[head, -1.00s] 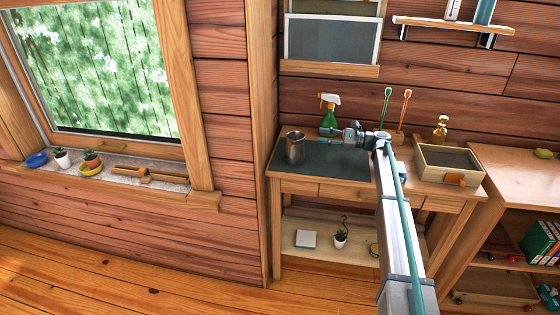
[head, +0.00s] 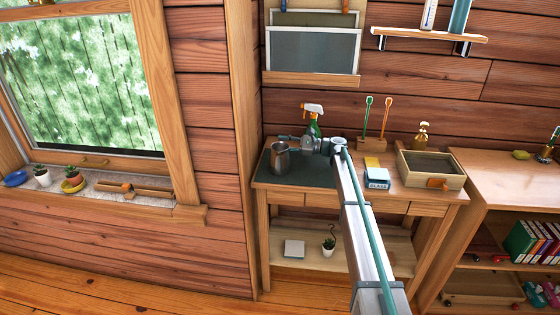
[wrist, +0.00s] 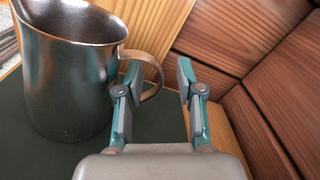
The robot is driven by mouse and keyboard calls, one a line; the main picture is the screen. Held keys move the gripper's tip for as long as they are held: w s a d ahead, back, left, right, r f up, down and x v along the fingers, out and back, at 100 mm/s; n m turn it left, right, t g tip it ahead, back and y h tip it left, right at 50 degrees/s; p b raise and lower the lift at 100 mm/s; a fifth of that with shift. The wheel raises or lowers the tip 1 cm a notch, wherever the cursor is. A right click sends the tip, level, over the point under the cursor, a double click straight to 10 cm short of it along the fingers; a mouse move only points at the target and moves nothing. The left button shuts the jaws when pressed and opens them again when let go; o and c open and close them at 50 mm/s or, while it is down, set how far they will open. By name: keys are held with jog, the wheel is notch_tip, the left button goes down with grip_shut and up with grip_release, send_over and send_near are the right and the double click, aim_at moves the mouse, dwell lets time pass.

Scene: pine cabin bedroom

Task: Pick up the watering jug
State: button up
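The watering jug (head: 280,158) is a grey metal jug standing upright on the dark mat at the left of the wooden desk. In the wrist view the jug (wrist: 75,85) fills the left side, with its looped handle (wrist: 158,75) facing my gripper. My gripper (wrist: 158,82) is open. The outer curve of the handle shows between its two fingers, and the left finger covers part of the handle. I cannot tell whether they touch. In the head view my gripper (head: 291,144) is just right of the jug, partly hidden by my wrist.
A green spray bottle (head: 313,120) stands behind my wrist. A small box (head: 377,178), a wooden tray (head: 440,183), a stand with two tall tools (head: 374,144) and a gold bottle (head: 422,137) are to the right. The plank wall is close behind the desk.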

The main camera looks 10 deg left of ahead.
jog(key=shift+a, duration=0.5)
jog(key=shift+c, duration=0.3)
grip_shut()
jog(key=shift+r, duration=0.2)
